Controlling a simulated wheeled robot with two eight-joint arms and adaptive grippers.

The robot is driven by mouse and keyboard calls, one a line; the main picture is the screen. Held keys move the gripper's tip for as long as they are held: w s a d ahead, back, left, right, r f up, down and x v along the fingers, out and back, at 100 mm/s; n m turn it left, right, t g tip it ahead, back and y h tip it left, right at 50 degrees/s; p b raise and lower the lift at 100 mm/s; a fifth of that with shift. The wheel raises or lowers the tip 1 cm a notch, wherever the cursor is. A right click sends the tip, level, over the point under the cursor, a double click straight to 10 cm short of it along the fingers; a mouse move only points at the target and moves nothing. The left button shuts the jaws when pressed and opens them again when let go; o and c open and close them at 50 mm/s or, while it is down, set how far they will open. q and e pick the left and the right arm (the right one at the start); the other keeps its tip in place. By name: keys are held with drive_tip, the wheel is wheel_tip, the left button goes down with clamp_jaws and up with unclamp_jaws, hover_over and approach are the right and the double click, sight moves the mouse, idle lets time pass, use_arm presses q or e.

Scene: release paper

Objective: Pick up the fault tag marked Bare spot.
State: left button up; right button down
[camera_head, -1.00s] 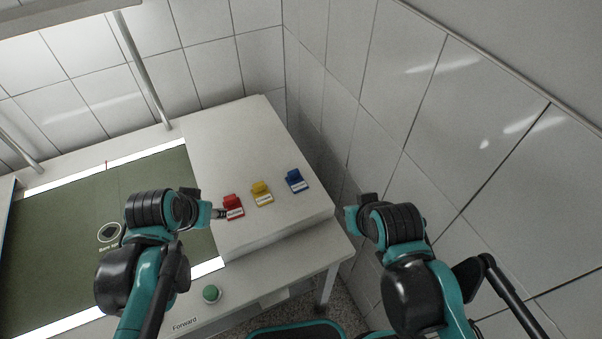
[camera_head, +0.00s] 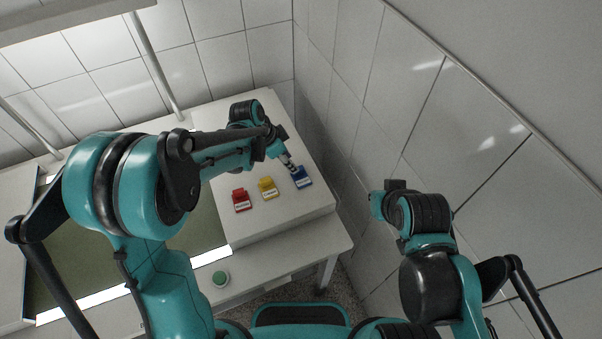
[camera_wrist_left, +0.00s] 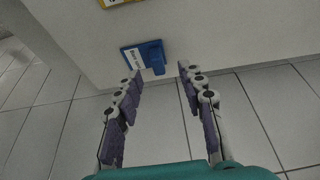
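A blue tag (camera_head: 303,178) with a white label lies on the raised white block, the rightmost of a row of three. It also shows in the left wrist view (camera_wrist_left: 151,56); its small label seems to read "Bare spot". My left gripper (camera_head: 289,162) is over the block, close by the blue tag. In the left wrist view my left gripper (camera_wrist_left: 160,72) is open and empty, with the tag just beyond its fingertips and nearer the left finger. My right gripper (camera_head: 377,204) is off to the right of the table; its fingers are not clear.
A yellow tag (camera_head: 266,187) and a red tag (camera_head: 241,200) lie left of the blue tag on the white block (camera_head: 265,222). A tiled wall (camera_head: 345,120) rises close on the right. My left arm covers much of the dark green panel.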

sight(301, 176)
use_arm(q)
drive_tip(key=x, duration=0.3)
drive_tip(key=b+x, duration=0.1)
drive_tip(key=x, duration=0.1)
drive_tip(key=shift+d+f, duration=0.2)
drive_tip(key=shift+d, duration=0.15)
drive_tip(key=shift+s+r, duration=0.1)
clamp_jaws()
